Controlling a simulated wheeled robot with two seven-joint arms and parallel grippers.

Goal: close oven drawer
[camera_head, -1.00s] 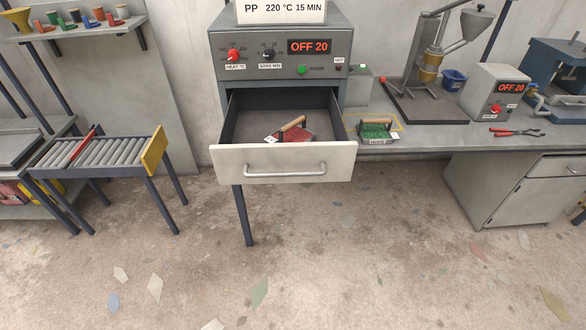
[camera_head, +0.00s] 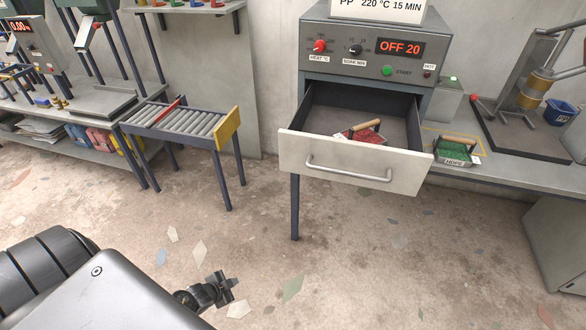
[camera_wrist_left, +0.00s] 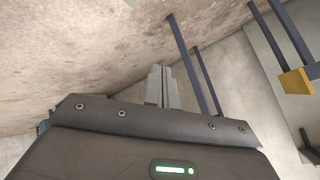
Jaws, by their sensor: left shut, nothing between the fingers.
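The oven drawer (camera_head: 352,163) is pulled open below the oven's control panel (camera_head: 362,48). Its pale front has a curved metal handle (camera_head: 348,170). Inside lies a small tray of red granules (camera_head: 366,136) with a wooden handle. My left gripper (camera_head: 222,284) is at the lower left of the head view, apart from the drawer, over the floor. In the left wrist view its fingers (camera_wrist_left: 162,84) are together with nothing between them. My right gripper is not in view.
A roller conveyor (camera_head: 184,122) with a yellow end plate (camera_head: 228,128) stands left of the oven. A tray of green granules (camera_head: 455,151) sits on the bench to the right. The floor before the drawer is clear.

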